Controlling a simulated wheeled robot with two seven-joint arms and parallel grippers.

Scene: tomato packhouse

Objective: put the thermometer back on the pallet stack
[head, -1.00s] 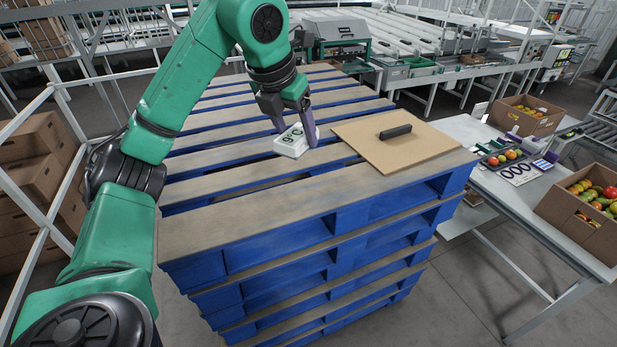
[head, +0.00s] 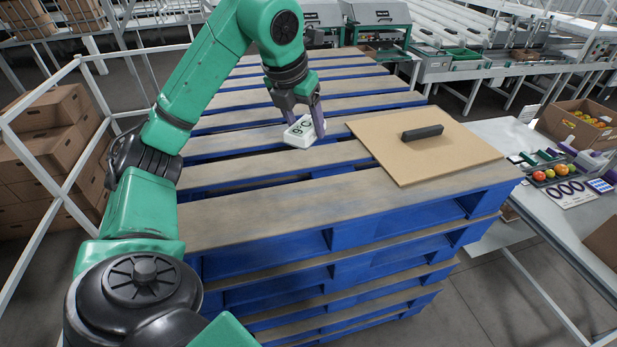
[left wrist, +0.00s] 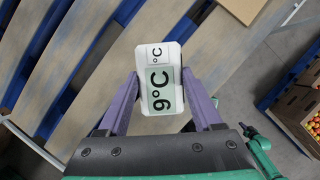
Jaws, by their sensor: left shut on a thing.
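The thermometer is a small white block with a pale display and dark digits (head: 299,132). The pallet stack (head: 290,205) has blue sides and weathered wooden slats on top. The thermometer is over the slats, left of the tan board; whether it touches them I cannot tell.
A tan board (head: 385,157) with a black handle (head: 422,132) lies on the stack's right part. The slats in front and behind are bare. At right a grey table (head: 500,135) bears a tray of tomatoes (head: 545,177). White railing and cardboard boxes (head: 50,150) stand at left.

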